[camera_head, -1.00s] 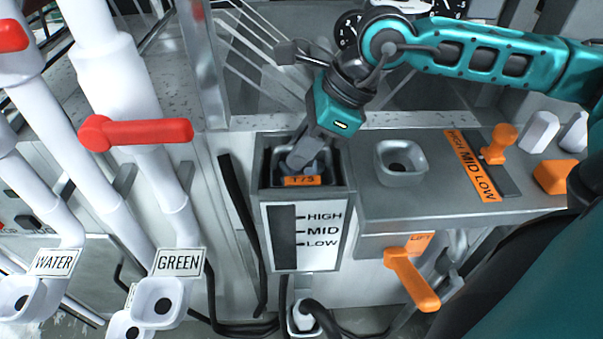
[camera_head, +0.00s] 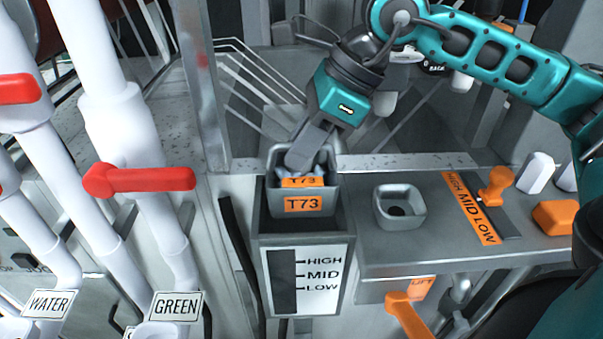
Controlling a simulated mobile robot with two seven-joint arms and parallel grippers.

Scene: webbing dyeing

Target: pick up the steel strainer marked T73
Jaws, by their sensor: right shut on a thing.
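The steel strainer marked T73 (camera_head: 303,190) is a grey square cup with orange T73 labels. It stands partly out of the grey tank (camera_head: 263,225) that has a HIGH, MID, LOW gauge on its front. My left gripper is not in view.
A small grey cup-shaped socket (camera_head: 398,207) sits on the steel counter to the right, beside an orange HIGH MID LOW slider (camera_head: 494,183). Red-handled valves (camera_head: 140,179) on white pipes stand left. An orange LIFT lever (camera_head: 408,315) is below the counter.

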